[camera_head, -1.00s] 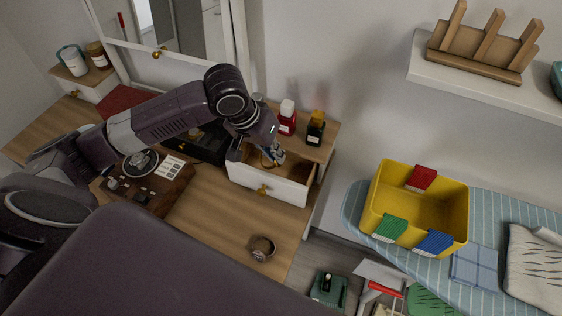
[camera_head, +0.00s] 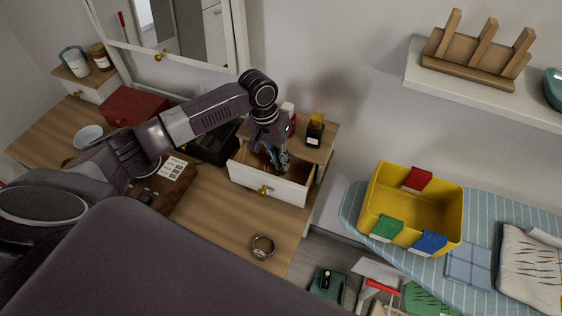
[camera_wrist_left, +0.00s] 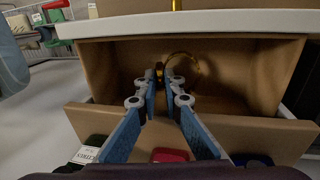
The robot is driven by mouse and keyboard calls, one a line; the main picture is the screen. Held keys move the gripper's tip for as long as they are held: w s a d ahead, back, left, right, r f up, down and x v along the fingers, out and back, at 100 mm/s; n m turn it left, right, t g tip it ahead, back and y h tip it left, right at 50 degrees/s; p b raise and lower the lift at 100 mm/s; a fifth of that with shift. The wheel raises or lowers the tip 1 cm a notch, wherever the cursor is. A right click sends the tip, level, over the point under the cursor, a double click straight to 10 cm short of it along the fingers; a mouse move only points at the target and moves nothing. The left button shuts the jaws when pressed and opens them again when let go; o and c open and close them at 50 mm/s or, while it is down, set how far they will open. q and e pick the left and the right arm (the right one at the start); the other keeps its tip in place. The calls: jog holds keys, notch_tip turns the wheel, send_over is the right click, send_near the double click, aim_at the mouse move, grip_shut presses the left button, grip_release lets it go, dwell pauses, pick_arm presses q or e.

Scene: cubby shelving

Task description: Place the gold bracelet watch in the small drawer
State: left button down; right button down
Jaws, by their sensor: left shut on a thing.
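The gold bracelet watch (camera_wrist_left: 185,66) shows in the left wrist view as a gold loop with a dark part, at the fingertips inside the small drawer. My left gripper (camera_wrist_left: 162,82) is shut on it. In the head view my left gripper (camera_head: 279,164) points down into the small drawer (camera_head: 268,187), which is pulled open and has a white front with a gold knob. The drawer's brown inside (camera_wrist_left: 235,75) looks otherwise empty in the wrist view. In the head view the gripper and arm hide the watch. My right gripper is not in view.
Another watch (camera_head: 263,246), greyish, lies on the wooden tabletop (camera_head: 225,213) in front of the drawer. A dark bottle with a yellow cap (camera_head: 315,129) stands on the drawer unit, with a partly hidden red bottle beside it. A yellow bin (camera_head: 412,203) is on the ironing board at right.

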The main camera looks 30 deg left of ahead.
aim_at(273, 166)
pick_arm(q)
jog(key=shift+f, duration=0.75)
jog(key=c, duration=2.1)
grip_release()
jog(key=shift+f, duration=0.1)
jog(key=v, duration=1.2)
jog(key=shift+w+b, duration=0.15)
jog(key=shift+b, duration=0.25)
